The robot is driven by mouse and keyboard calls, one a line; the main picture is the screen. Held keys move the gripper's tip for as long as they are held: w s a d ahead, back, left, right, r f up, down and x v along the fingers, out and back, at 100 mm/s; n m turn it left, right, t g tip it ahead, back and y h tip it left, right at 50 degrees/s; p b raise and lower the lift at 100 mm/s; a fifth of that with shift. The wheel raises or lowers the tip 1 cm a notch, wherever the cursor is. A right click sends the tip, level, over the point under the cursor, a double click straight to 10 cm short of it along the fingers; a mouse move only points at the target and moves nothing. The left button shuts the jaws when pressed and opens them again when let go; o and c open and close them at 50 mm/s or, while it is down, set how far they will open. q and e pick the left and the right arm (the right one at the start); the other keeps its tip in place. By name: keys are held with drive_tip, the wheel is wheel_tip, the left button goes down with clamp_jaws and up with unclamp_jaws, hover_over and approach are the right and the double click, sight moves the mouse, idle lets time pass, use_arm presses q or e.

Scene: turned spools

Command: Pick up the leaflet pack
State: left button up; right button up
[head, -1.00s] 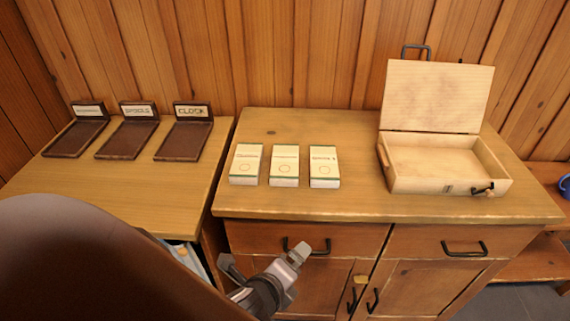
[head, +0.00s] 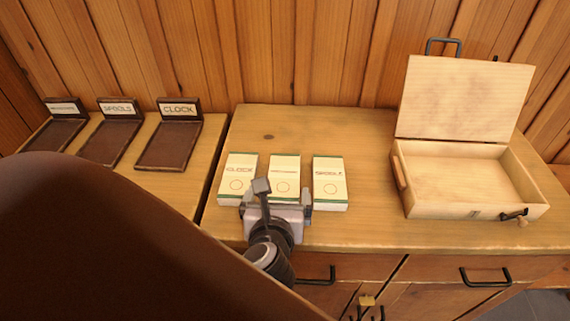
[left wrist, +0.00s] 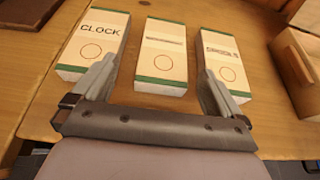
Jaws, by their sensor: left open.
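Three white packs with green edges lie flat in a row on the cabinet top. The left pack (head: 237,179) reads CLOCK, the middle pack (head: 285,170) has small print I cannot read, and the right pack (head: 330,183) seems to read SPOOLS. My left gripper (head: 284,188) is open and empty at the near end of the middle pack. In the left wrist view its fingers (left wrist: 160,66) are spread to either side of the middle pack (left wrist: 163,50), with the CLOCK pack (left wrist: 94,46) left and the other pack (left wrist: 226,60) right. My right gripper is not in view.
An open wooden box (head: 450,213) with a raised lid stands right on the cabinet top (head: 375,225). Three dark labelled trays, including the CLOCK tray (head: 168,146) and SPOOLS tray (head: 110,141), stand on the left table. Bare wood separates packs and box.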

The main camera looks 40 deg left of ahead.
sight(284, 177)
use_arm(q)
drive_tip(key=shift+w+a+f, duration=0.15)
drive_tip(key=shift+w+a, duration=0.2)
drive_tip(key=shift+w, duration=0.3)
drive_tip(key=x, duration=0.6)
drive_tip(key=shift+w+d+b, duration=0.2)
drive_tip(key=shift+b, duration=0.15)
drive_tip(key=c, duration=1.1)
